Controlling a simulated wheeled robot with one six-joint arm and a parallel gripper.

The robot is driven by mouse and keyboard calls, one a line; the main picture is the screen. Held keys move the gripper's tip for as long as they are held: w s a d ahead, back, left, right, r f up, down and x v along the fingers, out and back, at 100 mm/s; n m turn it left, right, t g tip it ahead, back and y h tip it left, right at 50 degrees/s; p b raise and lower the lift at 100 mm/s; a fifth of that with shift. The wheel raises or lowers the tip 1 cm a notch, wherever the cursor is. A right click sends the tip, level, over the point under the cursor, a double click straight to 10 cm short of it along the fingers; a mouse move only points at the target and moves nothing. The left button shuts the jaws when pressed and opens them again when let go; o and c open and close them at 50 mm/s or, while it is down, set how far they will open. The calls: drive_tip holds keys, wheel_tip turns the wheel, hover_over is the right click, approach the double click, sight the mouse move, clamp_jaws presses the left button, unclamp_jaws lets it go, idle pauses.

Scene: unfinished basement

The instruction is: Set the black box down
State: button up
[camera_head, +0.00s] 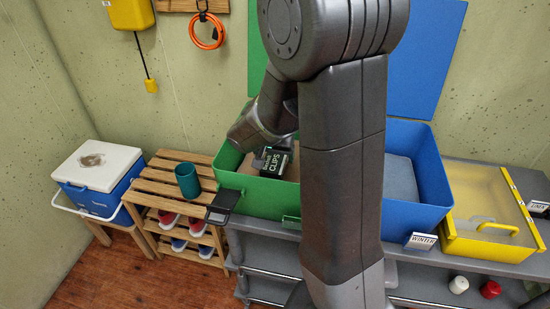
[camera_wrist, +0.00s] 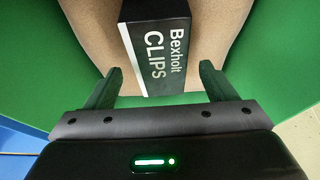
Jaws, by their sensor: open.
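The black box (camera_wrist: 157,48), lettered "Bexholt CLIPS" with a white stripe, is inside the green bin (camera_head: 240,193), over its brown bottom. It also shows in the head view (camera_head: 275,163), partly hidden by my arm. My gripper (camera_wrist: 157,72) is open, with one finger on each side of the box's near end and a visible gap on both sides. The box appears to lie on the bin's bottom, though its underside is hidden.
The green bin's walls rise close around my gripper. A blue bin (camera_head: 424,190) marked "WINTER" and a yellow bin (camera_head: 485,240) stand to the right on the grey shelf. A slatted wooden rack (camera_head: 160,182) with a teal cup (camera_head: 188,180) and a blue-white cooler (camera_head: 97,178) stand left.

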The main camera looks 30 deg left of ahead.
drive_tip(key=v, duration=0.8)
idle(0.9)
